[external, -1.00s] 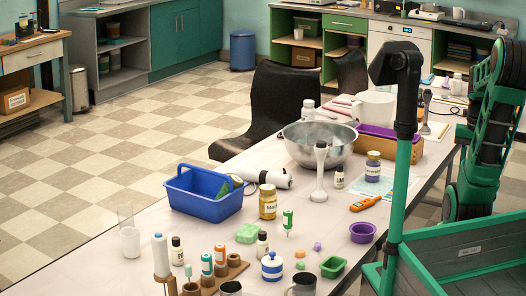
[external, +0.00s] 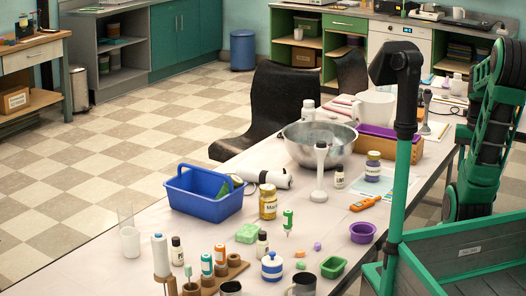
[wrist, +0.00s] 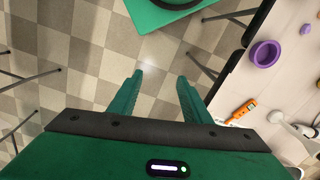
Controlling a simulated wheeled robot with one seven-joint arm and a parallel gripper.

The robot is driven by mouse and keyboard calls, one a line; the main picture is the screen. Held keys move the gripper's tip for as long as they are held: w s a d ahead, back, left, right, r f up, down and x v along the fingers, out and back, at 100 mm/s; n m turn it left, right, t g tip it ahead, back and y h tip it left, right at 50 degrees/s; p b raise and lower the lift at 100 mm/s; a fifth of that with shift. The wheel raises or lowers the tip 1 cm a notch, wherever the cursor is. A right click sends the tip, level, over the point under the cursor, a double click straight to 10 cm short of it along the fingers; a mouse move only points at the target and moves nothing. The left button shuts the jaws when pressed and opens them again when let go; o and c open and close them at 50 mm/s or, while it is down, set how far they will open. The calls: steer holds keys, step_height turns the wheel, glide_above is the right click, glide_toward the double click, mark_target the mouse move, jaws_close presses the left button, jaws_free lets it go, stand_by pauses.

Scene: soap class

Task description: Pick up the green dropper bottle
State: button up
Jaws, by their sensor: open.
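I cannot make out the bottle in the wrist view. My gripper (wrist: 160,76) is open and empty in the wrist view, with its two green fingers apart above the checkered floor beside the table edge. The gripper end does not show in the external view.
The purple bowl (wrist: 265,54) and an orange tool (wrist: 243,108) lie on the table at the right of the wrist view.

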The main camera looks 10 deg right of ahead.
steer(key=w+a+f+n, duration=0.2)
steer(key=w+a+n, duration=0.3)
steer(key=w+n, duration=0.3)
steer(key=n+g+y, duration=0.5)
steer(key=n+y, duration=0.6)
steer(key=n, duration=0.9)
glide_toward(284, 221)
steer(key=shift+s+d+f, duration=0.1)
steer(key=shift+s+f, duration=0.3)
steer(key=shift+f, duration=0.3)
steer(key=shift+s+a+n+y, duration=0.15)
steer(key=shift+a+n+y, duration=0.3)
steer(key=shift+a, duration=0.25)
steer(key=shift+x, duration=5.15)
steer(key=shift+w+f, duration=0.1)
steer(key=shift+w, duration=0.1)
jaws_close()
